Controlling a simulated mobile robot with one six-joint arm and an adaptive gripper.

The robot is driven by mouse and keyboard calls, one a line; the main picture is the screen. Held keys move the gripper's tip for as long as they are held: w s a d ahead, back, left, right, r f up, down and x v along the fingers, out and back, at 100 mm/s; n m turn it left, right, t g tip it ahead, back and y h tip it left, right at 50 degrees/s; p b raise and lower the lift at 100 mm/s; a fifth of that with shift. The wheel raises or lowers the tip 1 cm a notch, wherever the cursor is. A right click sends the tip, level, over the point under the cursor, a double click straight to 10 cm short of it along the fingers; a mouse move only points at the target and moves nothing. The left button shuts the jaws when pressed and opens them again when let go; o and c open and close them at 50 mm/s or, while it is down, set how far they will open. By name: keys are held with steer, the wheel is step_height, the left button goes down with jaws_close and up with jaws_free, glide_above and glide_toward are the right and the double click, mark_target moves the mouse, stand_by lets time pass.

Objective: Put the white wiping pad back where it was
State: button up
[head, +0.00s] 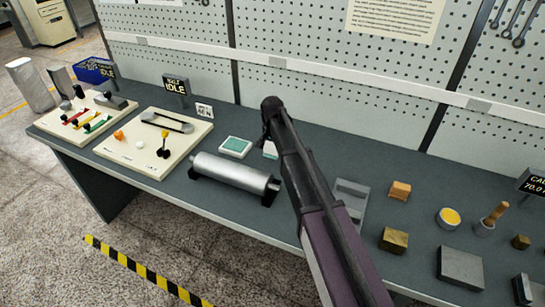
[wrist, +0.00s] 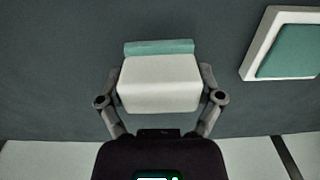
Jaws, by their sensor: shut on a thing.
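My gripper (wrist: 160,88) is shut on the white wiping pad (wrist: 158,85), with one finger on each side of it. A teal strip (wrist: 158,47) shows along the pad's far edge; I cannot tell whether it is part of the pad or a separate thing. In the head view my arm hides most of the pad; a small white and teal piece (head: 270,149) shows beside the arm. A white-rimmed square tray with a teal inside (head: 235,147) lies on the bench to the left, and it also shows in the wrist view (wrist: 247,72). The pad is apart from that tray.
A metal roller (head: 234,175) on black supports lies in front of the tray. A cream panel with levers (head: 130,155) stands left. A grey slotted block (head: 350,190), orange block (head: 399,190) and yellow-topped tin (head: 449,217) are right. Pegboard stands behind.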

mark_target(272, 155)
steer(key=shift+f+b, duration=1.45)
steer(key=shift+f, duration=0.2)
steer(key=shift+f, duration=0.1)
steer(key=o, duration=0.8)
steer(key=shift+c, duration=0.2)
step_height(272, 155, up, 12)
steer(key=p, duration=1.2)
steer(key=shift+d, duration=0.1)
